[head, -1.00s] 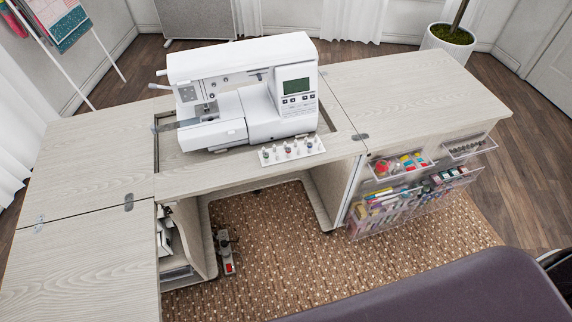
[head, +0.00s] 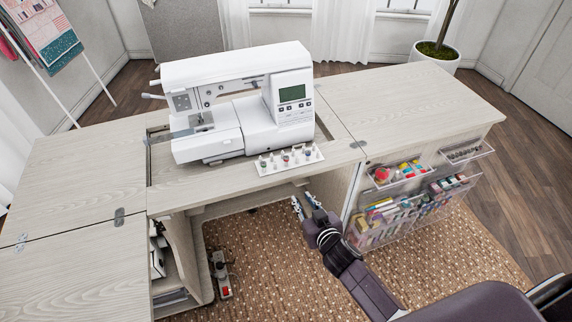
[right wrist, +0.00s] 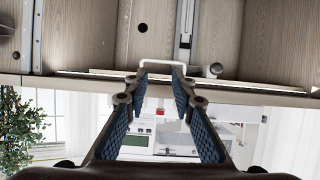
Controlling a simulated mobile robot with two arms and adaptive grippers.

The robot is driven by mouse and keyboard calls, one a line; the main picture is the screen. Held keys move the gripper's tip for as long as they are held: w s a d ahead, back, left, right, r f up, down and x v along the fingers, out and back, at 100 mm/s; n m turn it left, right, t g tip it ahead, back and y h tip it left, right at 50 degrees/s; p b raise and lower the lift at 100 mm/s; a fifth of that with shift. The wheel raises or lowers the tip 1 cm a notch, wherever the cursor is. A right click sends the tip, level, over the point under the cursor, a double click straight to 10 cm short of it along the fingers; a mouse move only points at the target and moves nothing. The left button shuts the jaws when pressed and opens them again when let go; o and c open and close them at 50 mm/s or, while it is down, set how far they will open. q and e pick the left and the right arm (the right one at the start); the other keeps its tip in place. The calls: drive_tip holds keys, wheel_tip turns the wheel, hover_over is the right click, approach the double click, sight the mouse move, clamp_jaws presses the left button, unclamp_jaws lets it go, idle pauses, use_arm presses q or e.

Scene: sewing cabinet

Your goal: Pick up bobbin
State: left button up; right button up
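A small white rack (head: 317,158) holds several bobbins (head: 285,158) upright on pegs. It sits on the cabinet top just in front of the white sewing machine (head: 240,110). The bobbins are too small for me to tell their details. My right gripper (head: 303,200) is in front of the cabinet's front edge, nearer than the rack and apart from it. It also shows in the right wrist view (right wrist: 161,82), with its two blue-padded fingers apart and nothing held. My left gripper is not in view.
The pale wooden cabinet top (head: 95,160) is clear left and right of the machine. Clear bins (head: 385,215) with sewing supplies hang on an open door panel right of my right arm. A foot pedal (head: 222,275) lies on the rug below.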

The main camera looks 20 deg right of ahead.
drive_tip(key=t, duration=0.2)
approach(286, 157)
drive_tip(key=shift+x, duration=3.65)
drive_tip(key=shift+c, duration=0.4)
drive_tip(key=c, duration=0.4)
drive_tip(key=shift+o, duration=0.2)
